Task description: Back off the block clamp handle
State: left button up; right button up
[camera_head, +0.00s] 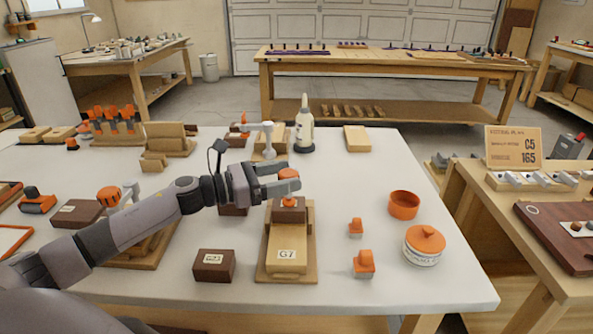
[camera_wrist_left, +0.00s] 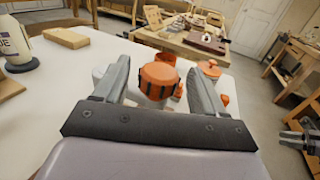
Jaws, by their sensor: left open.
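The block clamp has an orange ribbed handle (camera_head: 289,174) on top of a dark brown block (camera_head: 288,212). The block stands on a light wooden base (camera_head: 262,258) with a piece marked G7 (camera_head: 287,250). My left gripper (camera_head: 291,177) is open, with its fingers on either side of the handle. In the left wrist view the handle (camera_wrist_left: 159,80) lies between the fingers, with a visible gap to the left finger; contact on the right is hard to judge. The clamp's lower part is hidden there. My right gripper does not show in the head view.
Right of the clamp are small orange-topped pieces (camera_head: 363,263), an orange ring-like cup (camera_head: 404,204) and an orange-lidded jar (camera_head: 424,245). A brown block (camera_head: 214,265) lies left of it. A white bottle (camera_head: 304,128) stands behind.

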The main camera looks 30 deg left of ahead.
aim_at(297, 173)
pick_arm(q)
jog(key=shift+p+x, duration=0.3)
jog(key=shift+x, duration=1.4)
jog(key=c, duration=1)
